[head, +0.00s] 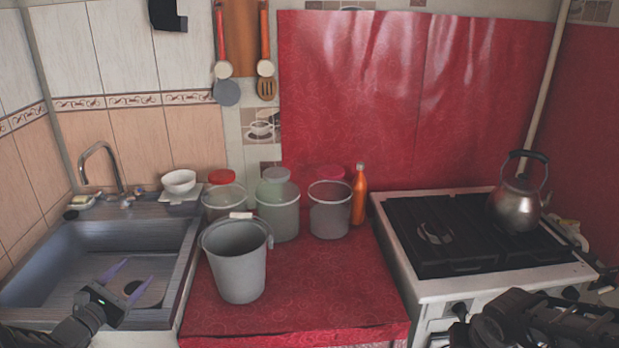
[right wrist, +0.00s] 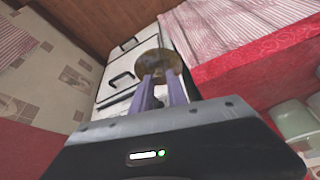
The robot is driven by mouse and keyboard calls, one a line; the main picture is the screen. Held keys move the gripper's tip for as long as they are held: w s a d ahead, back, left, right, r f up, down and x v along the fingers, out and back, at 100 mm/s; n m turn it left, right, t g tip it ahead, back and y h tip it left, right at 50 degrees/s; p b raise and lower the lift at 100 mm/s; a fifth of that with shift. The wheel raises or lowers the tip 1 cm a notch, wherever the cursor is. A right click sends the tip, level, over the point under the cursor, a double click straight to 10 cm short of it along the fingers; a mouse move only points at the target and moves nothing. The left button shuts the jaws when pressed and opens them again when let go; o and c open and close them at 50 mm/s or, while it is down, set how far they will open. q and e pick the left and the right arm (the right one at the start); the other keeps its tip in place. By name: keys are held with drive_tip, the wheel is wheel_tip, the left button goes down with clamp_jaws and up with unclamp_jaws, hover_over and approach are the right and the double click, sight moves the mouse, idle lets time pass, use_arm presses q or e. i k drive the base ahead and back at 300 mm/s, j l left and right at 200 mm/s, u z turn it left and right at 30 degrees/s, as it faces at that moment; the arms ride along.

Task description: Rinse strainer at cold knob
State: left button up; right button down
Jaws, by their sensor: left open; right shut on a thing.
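The strainer (right wrist: 158,62) shows in the right wrist view as a round brownish bowl at the fingertips. My right gripper (right wrist: 161,83) is shut on it; the exact contact is hard to see. In the head view, my right arm is at the lower right corner, over the stove's front, and the strainer cannot be made out. The grey sink (head: 60,265) is at the left, with a curved metal faucet (head: 101,150) at its back. Small knobs (head: 127,201) sit at the faucet's base; which is cold cannot be told. My left gripper (head: 140,269) is open and empty above the sink.
A grey bucket (head: 238,272) stands on the red counter (head: 310,295), right of the sink. Several lidded containers and an orange bottle (head: 359,197) stand behind. A white bowl (head: 179,182) is beside the faucet. A kettle (head: 517,203) stands on the stove (head: 440,235).

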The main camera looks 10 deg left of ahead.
sight(139, 192)
drive_tip(key=i+j, duration=0.3)
drive_tip(key=j, duration=0.15)
drive_tip(key=i+j, duration=0.25)
drive_tip(key=j, duration=0.2)
drive_tip(key=i+j, duration=0.3)
drive_tip(key=j, duration=0.15)
